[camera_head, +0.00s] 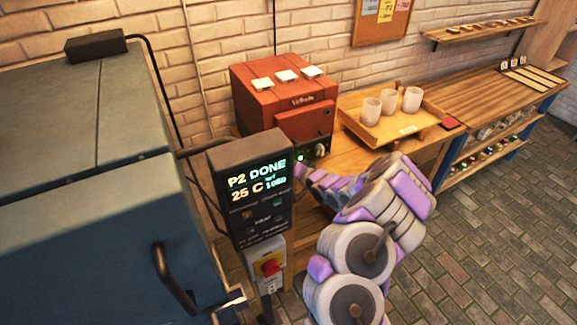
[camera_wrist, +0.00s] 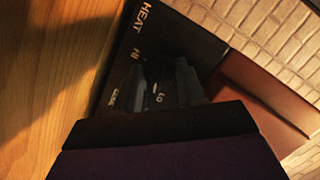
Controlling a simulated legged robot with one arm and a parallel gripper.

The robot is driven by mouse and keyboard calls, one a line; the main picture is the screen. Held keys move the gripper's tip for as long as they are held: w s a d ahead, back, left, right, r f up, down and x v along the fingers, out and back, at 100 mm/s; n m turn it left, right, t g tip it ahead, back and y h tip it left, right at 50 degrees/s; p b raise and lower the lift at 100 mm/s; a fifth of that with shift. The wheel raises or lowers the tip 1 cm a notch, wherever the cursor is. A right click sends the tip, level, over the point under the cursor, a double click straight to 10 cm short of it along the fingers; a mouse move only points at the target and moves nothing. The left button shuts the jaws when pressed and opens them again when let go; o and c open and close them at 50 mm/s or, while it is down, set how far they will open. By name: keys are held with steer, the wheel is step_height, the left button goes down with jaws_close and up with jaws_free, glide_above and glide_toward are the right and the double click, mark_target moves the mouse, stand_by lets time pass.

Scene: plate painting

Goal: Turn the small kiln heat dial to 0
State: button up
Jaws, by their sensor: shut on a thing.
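The small kiln (camera_head: 285,95) is a red box on the wooden bench, with a dark control panel low on its front. In the wrist view the black panel (camera_wrist: 118,60) shows turned lettering: HEAT, HI, LO and a smaller word that I cannot read surely. My gripper (camera_wrist: 161,82) is at this panel, its dark fingers shut on the heat dial, which is mostly hidden and in shadow between them. The dial's pointer and any 0 mark cannot be made out. In the head view my gripper (camera_head: 302,170) reaches the kiln's lower front, partly hidden by the controller box.
The controller box (camera_head: 248,150) reads P2 DONE, 25 C, and stands close left of my gripper. A red switch (camera_head: 270,267) sits below it. The big blue-grey kiln (camera_head: 90,230) fills the left. A wooden tray (camera_head: 425,122) with cups stands right of the small kiln. Open brick floor lies right.

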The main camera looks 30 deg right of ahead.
steer(key=o, duration=0.7)
steer(key=shift+f, duration=0.35)
steer(key=o, duration=0.3)
steer(key=shift+o, duration=0.2)
steer(key=shift+d+r, duration=0.1)
steer(key=shift+r, duration=0.05)
steer(key=p+v, duration=0.3)
steer(key=v, duration=1.4)
steer(key=shift+p, duration=0.4)
steer(key=shift+s, duration=0.1)
